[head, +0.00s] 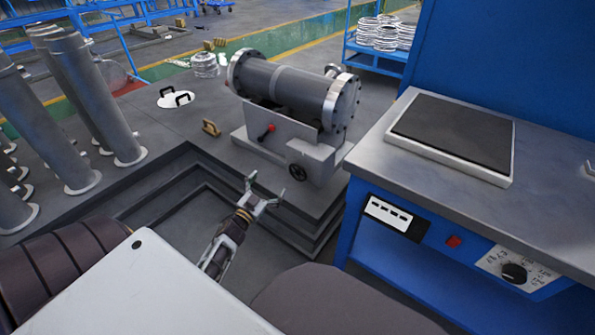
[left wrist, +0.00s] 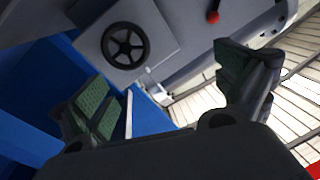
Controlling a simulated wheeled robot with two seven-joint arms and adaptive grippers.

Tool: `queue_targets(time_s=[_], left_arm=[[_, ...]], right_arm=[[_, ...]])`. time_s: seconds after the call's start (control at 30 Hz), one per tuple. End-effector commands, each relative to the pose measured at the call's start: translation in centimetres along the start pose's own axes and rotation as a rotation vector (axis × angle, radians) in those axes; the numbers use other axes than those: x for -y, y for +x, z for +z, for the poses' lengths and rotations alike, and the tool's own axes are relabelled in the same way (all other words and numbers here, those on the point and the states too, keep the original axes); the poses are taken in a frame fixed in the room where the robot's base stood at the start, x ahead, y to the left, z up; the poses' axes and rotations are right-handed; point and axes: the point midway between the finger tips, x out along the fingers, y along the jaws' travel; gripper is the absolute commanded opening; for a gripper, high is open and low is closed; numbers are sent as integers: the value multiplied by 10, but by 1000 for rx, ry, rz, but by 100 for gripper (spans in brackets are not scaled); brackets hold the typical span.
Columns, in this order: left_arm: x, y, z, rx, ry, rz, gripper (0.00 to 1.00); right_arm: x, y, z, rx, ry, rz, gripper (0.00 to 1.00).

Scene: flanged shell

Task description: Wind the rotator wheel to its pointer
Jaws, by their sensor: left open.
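The rotator wheel (head: 298,172) is a small black spoked handwheel on the front face of the grey rotator stand (head: 318,158). It also shows in the left wrist view (left wrist: 125,45), upper left, with its spokes clear. I cannot make out its pointer in either view. My left gripper (head: 266,187) is open and empty, in front of the stand and to the left of the wheel, apart from it. In the left wrist view its two green-padded fingers (left wrist: 162,65) stand wide apart, with the wheel beyond them. My right gripper is not in view.
The grey flanged shell (head: 292,84) lies across the stand. A red-knobbed lever (head: 266,132) sticks out left of the wheel. A blue workbench (head: 450,210) stands close on the right. Several upright pipes (head: 90,90) stand at left. A stepped dark platform edge (head: 190,180) runs below.

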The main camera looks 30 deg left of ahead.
Motion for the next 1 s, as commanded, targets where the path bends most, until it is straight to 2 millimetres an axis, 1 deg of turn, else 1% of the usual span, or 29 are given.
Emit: queue_targets(time_s=[0.17,0.37,0.6,0.8,1.0], left_arm=[[-6,-2,4,12,-46,49,99],[-18,-4,8,32,-136,104,99],[-29,-5,10,58,-302,151,99],[-32,-5,8,66,-476,161,99],[-32,-5,8,72,-556,159,99]], right_arm=[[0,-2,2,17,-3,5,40],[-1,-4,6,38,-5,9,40],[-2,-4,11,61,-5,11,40],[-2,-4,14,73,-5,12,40],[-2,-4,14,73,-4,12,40]])
